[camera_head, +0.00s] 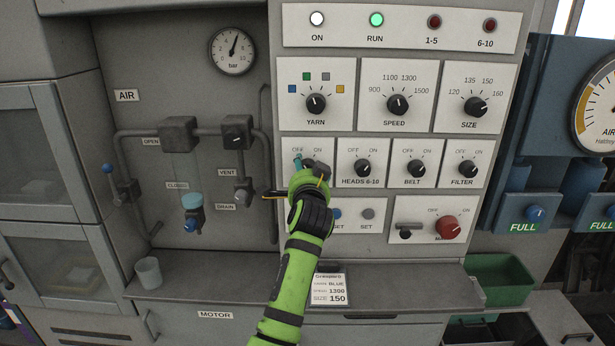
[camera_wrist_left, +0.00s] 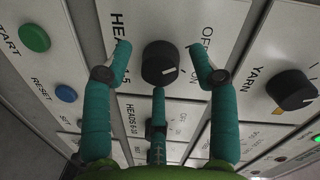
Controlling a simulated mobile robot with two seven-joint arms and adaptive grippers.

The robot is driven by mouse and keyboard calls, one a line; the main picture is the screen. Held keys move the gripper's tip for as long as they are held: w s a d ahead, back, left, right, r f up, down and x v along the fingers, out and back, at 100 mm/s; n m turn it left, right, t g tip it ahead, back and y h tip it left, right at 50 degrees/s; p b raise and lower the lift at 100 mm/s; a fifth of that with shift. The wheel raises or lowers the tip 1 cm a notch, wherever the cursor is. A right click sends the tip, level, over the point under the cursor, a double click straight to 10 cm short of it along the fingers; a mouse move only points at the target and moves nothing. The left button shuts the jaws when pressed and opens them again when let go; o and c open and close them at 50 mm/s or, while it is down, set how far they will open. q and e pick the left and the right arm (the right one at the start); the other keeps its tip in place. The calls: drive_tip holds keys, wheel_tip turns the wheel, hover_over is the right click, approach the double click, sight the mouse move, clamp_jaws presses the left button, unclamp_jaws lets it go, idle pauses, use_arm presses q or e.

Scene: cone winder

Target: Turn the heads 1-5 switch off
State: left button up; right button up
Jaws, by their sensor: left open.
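My left gripper (camera_head: 306,165) is in front of the heads 1-5 switch panel in the head view and hides most of the switch. In the left wrist view the heads 1-5 switch (camera_wrist_left: 160,63) is a round black knob with a white pointer mark. The mark appears to lean to the ON side. The gripper's teal fingers (camera_wrist_left: 160,80) are open, one on each side of the knob with visible gaps. A third finger lies below it, its tip close to the knob; I cannot tell if it touches. My right gripper is not in view.
The heads 6-10 knob (camera_head: 362,167) is just right of the gripper, and the yarn knob (camera_head: 316,104) is above. Blue reset (camera_head: 335,213) and grey set (camera_head: 367,214) buttons sit below. A grey cup (camera_head: 148,272) stands on the ledge at left.

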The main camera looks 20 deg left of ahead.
use_arm(q)
drive_tip(key=v, duration=0.7)
drive_tip(key=shift+a+f, duration=0.1)
drive_tip(key=shift+a, duration=0.05)
